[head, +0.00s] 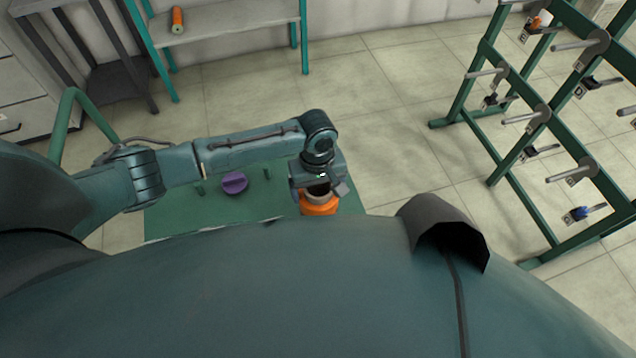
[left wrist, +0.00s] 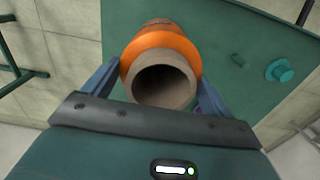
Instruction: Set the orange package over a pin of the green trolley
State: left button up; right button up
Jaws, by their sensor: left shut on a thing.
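The orange package (head: 319,207) has a pale hollow core. My left gripper (head: 318,188) is shut on it, over the right part of the green trolley (head: 170,222). In the left wrist view the orange package (left wrist: 160,48) sits between both fingers with its open core end facing the camera. Its far end is hidden, so I cannot tell whether a pin is under or inside it. Short green pins stand on the trolley, one left (head: 200,189) and one right (head: 267,173) of a purple package (head: 235,183). My right gripper is not in view.
A green rack with grey pegs (head: 570,172) stands on the right. A bench (head: 235,18) at the back carries another orange package (head: 177,20). A dark table (head: 120,80) stands at the back left. The floor between trolley and rack is clear.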

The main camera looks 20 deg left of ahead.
pick_arm(q)
jog(key=shift+f, duration=0.7)
jog(key=shift+f+b, duration=0.6)
jog(key=shift+f, duration=0.4)
jog(key=o, duration=1)
jog(key=shift+o, duration=0.2)
notch_tip(320, 180, up, 13)
jog(key=p, duration=0.1)
jog(key=shift+a+r, duration=0.15)
